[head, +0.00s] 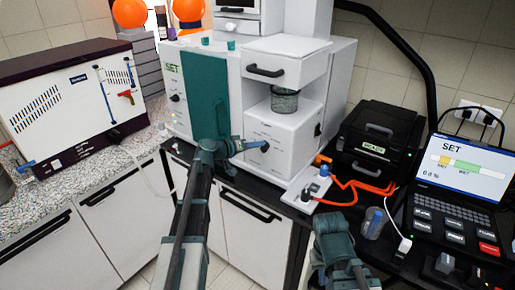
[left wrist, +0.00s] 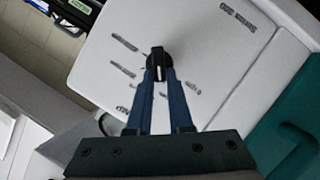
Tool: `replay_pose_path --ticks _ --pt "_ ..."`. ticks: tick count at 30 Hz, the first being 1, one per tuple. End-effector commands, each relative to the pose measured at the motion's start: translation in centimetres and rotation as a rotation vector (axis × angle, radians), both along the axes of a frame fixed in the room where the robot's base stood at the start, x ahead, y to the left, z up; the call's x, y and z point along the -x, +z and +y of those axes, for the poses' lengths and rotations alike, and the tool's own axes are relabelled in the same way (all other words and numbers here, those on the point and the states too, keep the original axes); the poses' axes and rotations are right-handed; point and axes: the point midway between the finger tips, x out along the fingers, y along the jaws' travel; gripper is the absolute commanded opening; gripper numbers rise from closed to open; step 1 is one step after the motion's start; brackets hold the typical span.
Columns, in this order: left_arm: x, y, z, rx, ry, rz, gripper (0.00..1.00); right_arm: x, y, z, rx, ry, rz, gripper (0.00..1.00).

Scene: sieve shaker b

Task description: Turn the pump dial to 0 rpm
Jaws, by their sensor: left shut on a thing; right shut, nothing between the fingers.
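A black dial (left wrist: 160,60) sits on a white panel (left wrist: 205,50) with short printed marks around it, as the left wrist view shows. The two blue fingers of my left gripper (left wrist: 160,73) are closed on the dial. In the head view, my left gripper (head: 262,146) reaches the front of the white lower housing (head: 285,135), and its fingers hide the dial there. The printed marks are too blurred to read, so I cannot tell the dial's setting. My right gripper (head: 333,222) is low at the right, apart from the housing, with its fingertips hard to make out and nothing visibly held.
A black case (head: 378,140) with a green label and a laptop-like console (head: 455,195) stand right of the housing. Orange cables (head: 350,188) and a blue-capped bottle (head: 373,223) lie near my right arm. A white instrument (head: 75,105) stands on the left counter.

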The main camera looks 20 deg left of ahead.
Motion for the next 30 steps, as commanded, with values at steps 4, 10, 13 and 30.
replay_pose_path --ticks 4,10,13,30 --pt "-0.3 -0.7 0.2 0.129 -0.004 0.049 0.00 0.0 -1.5 0.0 0.000 0.000 0.000 0.00" --pt "-0.3 -1.1 0.4 0.306 -0.006 0.115 0.00 0.0 -3.1 0.0 0.000 0.000 0.000 0.00" --pt "-0.3 -1.3 0.5 0.395 -0.006 0.148 0.00 0.0 -4.0 0.0 0.000 0.000 0.000 0.00" --pt "-0.4 -1.9 0.5 0.782 -0.007 0.288 0.00 0.0 -7.8 0.0 0.000 0.000 0.000 0.00"
